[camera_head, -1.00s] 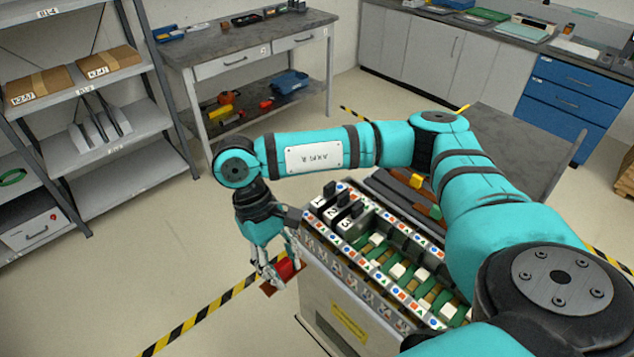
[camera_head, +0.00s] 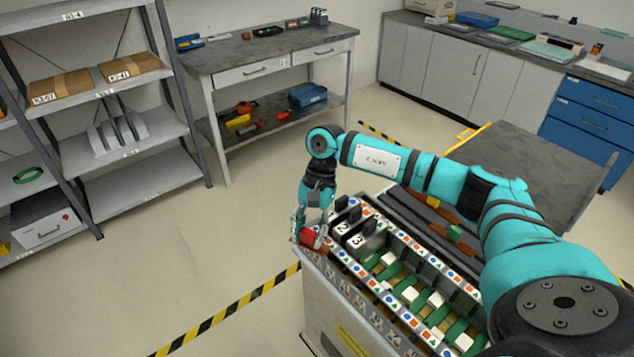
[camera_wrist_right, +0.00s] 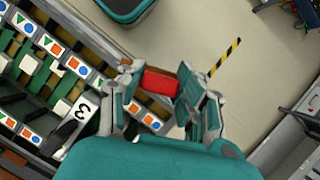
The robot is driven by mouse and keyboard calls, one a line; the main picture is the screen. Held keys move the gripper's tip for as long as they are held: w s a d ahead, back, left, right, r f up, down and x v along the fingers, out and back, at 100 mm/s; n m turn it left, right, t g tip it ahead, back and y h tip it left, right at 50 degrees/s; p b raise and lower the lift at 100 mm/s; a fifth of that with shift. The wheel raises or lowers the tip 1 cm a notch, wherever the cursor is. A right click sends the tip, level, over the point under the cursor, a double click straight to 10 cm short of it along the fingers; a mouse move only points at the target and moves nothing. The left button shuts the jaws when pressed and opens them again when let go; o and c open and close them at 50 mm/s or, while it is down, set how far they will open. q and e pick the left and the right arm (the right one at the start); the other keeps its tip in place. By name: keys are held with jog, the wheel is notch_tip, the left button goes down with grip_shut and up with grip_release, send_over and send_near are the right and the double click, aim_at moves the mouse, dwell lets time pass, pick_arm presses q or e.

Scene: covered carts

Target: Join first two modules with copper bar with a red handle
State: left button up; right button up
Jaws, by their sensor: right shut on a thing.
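My right gripper (camera_head: 312,240) is shut on the red handle (camera_head: 307,237) of the copper bar. In the right wrist view the red handle (camera_wrist_right: 160,82) sits between the two fingers, with a little copper colour beside it. The bar is at the near left corner of the cart's rack (camera_head: 345,285), by the first modules. I cannot tell whether the bar touches the rack. My left gripper is not in view.
Rows of coloured symbols and several green slots with white blocks fill the rest of the rack. Dark rails with yellow and green pieces (camera_head: 455,233) lie along its far side. A shelf unit (camera_head: 130,150) stands left, a workbench (camera_head: 270,55) behind. The floor left of the cart is clear.

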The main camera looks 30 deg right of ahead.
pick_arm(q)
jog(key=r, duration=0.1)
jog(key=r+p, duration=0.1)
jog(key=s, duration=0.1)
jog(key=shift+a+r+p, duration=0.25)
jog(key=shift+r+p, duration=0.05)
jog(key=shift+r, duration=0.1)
pick_arm(e)
jog(key=w+d+r+m+t, duration=0.1)
jog(key=w+d+r+m, duration=0.2)
jog(key=d+r+m, duration=0.1)
jog(key=shift+r+m+t+y, duration=0.3)
jog(key=shift+r+m+t, duration=0.1)
jog(key=shift+r+m, duration=0.15)
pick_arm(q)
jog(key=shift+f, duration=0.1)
pick_arm(e)
jog(key=shift+f, duration=0.1)
pick_arm(q)
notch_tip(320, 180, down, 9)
jog(key=b, duration=0.9)
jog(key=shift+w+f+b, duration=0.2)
jog(key=shift+b, duration=0.15)
pick_arm(e)
jog(key=shift+f, duration=4.8)
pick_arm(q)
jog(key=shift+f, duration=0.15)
pick_arm(e)
jog(key=shift+f, duration=0.15)
